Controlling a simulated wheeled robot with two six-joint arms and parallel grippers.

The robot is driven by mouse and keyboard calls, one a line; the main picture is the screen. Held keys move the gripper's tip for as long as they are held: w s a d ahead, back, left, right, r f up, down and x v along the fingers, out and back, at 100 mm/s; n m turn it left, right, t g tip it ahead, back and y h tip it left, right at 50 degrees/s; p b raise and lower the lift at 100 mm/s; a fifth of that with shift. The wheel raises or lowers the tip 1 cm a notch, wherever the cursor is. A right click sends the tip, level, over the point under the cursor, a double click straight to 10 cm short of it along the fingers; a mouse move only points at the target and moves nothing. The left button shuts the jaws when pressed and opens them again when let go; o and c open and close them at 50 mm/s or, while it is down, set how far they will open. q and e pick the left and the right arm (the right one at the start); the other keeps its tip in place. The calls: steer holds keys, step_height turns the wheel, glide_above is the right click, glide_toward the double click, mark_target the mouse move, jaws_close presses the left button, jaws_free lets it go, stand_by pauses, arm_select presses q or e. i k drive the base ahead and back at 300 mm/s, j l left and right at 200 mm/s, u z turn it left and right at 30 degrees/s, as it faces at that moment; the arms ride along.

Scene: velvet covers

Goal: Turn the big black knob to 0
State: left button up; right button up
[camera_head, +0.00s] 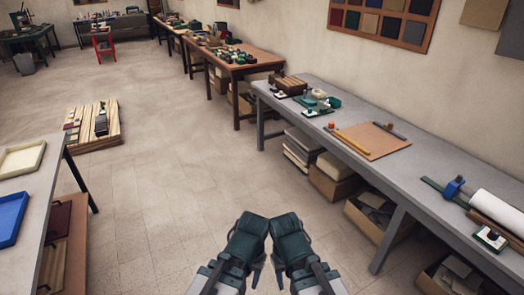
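I cannot make out a big black knob anywhere in the head view. Small devices with dark tops and pale bases sit on the long grey table, one near its far end (312,112) and one near its right front edge (490,238); they are too small to read any dial or number. My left gripper (256,274) and my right gripper (278,273) are close together at the bottom middle, over the floor and apart from the tables. Their fingertips are small and partly hidden by my arms, so their opening is unclear. I see nothing held.
The grey table (440,196) runs along the right wall, with boxes (334,186) under it. A table with a blue tray (10,218) stands at left. A wooden pallet (92,138) lies on the floor beyond it. The floor between is clear.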

mark_target(493, 235)
steer(key=z, duration=1.8)
